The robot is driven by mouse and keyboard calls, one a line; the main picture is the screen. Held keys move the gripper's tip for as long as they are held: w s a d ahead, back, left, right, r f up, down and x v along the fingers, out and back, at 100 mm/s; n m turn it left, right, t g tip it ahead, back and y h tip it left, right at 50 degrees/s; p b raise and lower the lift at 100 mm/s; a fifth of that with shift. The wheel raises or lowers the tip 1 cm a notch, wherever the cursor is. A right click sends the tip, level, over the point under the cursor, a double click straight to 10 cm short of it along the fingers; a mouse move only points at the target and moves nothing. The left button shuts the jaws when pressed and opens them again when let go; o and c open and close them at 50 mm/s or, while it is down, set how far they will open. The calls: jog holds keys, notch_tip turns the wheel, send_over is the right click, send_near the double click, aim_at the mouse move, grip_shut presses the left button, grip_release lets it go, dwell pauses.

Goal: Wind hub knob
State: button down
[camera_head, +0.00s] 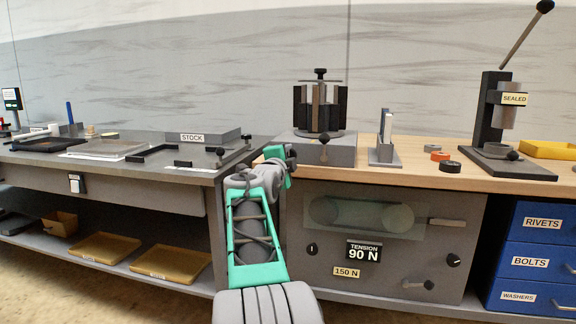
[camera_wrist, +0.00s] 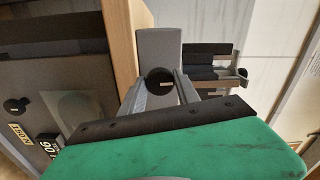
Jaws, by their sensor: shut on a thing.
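A black round knob (camera_wrist: 160,82) shows in the wrist view in front of a grey block (camera_wrist: 160,45). My gripper (camera_wrist: 163,90) has its two grey fingers on either side of the knob and is shut on it. In the head view my gripper (camera_head: 289,156) is at the front left of the grey base (camera_head: 342,153) that carries a black-and-grey hub (camera_head: 320,107). A black knob (camera_head: 320,73) tops the hub. The contact between fingers and knob is not clear in the head view.
A small grey bracket (camera_head: 385,145) and several rings stand to the right on the wooden bench. A press (camera_head: 492,115) with a raised lever is farther right. A tension panel (camera_head: 385,248) is below. A stock tray (camera_head: 204,139) lies on the left bench.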

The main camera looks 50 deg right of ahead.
jog(key=shift+m, duration=0.3)
jog(key=c, duration=0.9)
grip_release()
jog(key=v, duration=0.7)
jog(key=shift+s+a+p, duration=0.2)
jog(key=shift+a+p, duration=0.15)
